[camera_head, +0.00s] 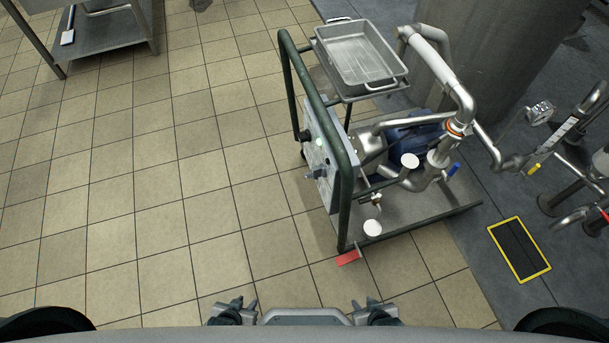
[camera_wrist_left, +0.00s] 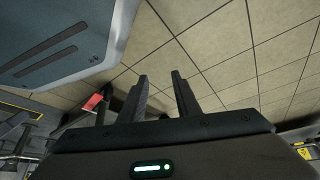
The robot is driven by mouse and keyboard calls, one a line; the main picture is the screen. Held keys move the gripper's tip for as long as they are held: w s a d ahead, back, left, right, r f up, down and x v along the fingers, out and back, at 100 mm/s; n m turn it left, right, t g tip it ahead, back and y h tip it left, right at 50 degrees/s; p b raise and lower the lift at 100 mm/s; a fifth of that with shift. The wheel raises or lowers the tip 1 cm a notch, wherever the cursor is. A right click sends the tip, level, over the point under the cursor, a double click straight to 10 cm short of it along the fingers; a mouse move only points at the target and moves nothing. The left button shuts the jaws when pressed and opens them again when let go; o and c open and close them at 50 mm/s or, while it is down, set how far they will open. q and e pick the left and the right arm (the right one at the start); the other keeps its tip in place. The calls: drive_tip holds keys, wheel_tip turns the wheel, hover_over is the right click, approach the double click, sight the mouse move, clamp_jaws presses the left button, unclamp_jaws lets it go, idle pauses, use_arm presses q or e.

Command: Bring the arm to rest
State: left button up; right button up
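My left gripper (camera_head: 243,304) is low in the head view, drawn in close to the front of my body. In the left wrist view its two fingers (camera_wrist_left: 159,82) stand apart with only tiled floor behind them, so it is open and empty. My right gripper (camera_head: 364,305) is at about the same height on the other side of my body's front. Its two fingertips show a small gap and nothing is between them. Both grippers are apart from the equipment.
A wheeled pump cart with a dark green frame (camera_head: 345,190) stands ahead to the right, a metal tray (camera_head: 357,58) on top. A red pedal (camera_head: 349,258) juts from its near corner. Pipework (camera_head: 560,140) is at right. Tiled floor (camera_head: 130,190) is clear at left.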

use_arm(q)
drive_tip(key=shift+s+f, duration=0.15)
drive_tip(key=shift+s, duration=0.25)
drive_tip(key=shift+w, duration=0.1)
drive_tip(key=shift+w+r, duration=0.2)
drive_tip(key=shift+w, duration=0.3)
drive_tip(key=shift+w+r, duration=0.2)
drive_tip(key=shift+w, duration=0.3)
